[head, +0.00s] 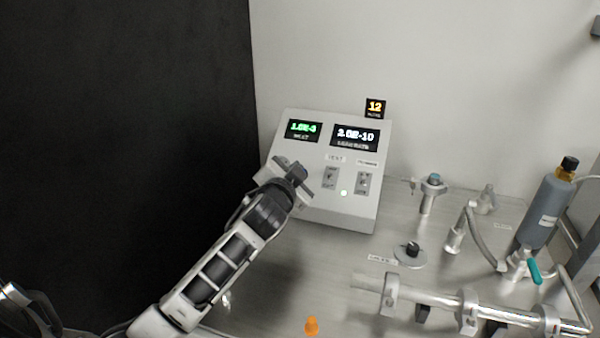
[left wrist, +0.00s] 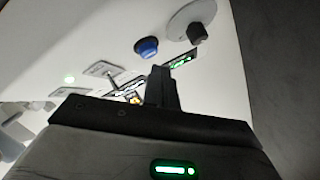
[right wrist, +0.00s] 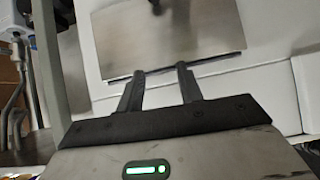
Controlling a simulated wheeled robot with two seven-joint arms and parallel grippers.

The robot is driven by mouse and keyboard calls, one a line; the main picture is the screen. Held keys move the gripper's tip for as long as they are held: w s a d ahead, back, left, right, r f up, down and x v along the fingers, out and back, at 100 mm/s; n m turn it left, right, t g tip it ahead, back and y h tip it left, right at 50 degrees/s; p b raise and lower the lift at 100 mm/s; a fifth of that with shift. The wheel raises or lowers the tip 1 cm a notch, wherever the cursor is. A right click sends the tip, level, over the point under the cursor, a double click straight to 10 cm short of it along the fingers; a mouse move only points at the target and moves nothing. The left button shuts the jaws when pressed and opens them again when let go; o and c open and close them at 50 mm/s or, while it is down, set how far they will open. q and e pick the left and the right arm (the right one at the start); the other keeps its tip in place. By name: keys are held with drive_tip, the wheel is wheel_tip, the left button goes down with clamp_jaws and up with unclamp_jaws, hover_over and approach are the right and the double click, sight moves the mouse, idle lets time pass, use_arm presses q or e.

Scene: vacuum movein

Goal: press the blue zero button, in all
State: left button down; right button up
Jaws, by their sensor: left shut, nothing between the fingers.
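The blue zero button (left wrist: 147,47) shows in the left wrist view as a round blue cap on the pale panel, beside a dark knob (left wrist: 197,33). In the head view my gripper covers that part of the console (head: 355,212). My left gripper (head: 301,173) is shut and empty, in front of the console's left side. In the left wrist view its fingertips (left wrist: 160,74) point toward the panel, just below the button in the picture. A small gap shows between tips and button; depth is hard to judge. My right gripper (right wrist: 160,72) is open and empty in its wrist view.
The console has a green display (head: 304,130), a white leak-rate display (head: 356,137), two switches and a lit green lamp (head: 344,193). Pipes, valves (head: 432,190) and a grey bottle (head: 546,208) stand to the right. An orange piece (head: 311,325) is at the front.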

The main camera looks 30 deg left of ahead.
use_arm(q)
drive_tip(key=shift+w+f, duration=0.1)
drive_tip(key=shift+f, duration=0.05)
idle(0.4)
drive_tip(key=shift+w+f, duration=0.15)
drive_tip(key=shift+f, duration=0.05)
drive_tip(key=shift+w+a+f+b, duration=0.15)
drive_tip(key=shift+w+f+b, duration=0.1)
drive_tip(key=shift+f+b, duration=0.2)
idle(1.0)
drive_tip(key=shift+s+r+p, duration=0.45)
drive_tip(key=shift+r+p, duration=0.25)
drive_tip(key=shift+p, duration=0.2)
drive_tip(key=shift+s, duration=0.1)
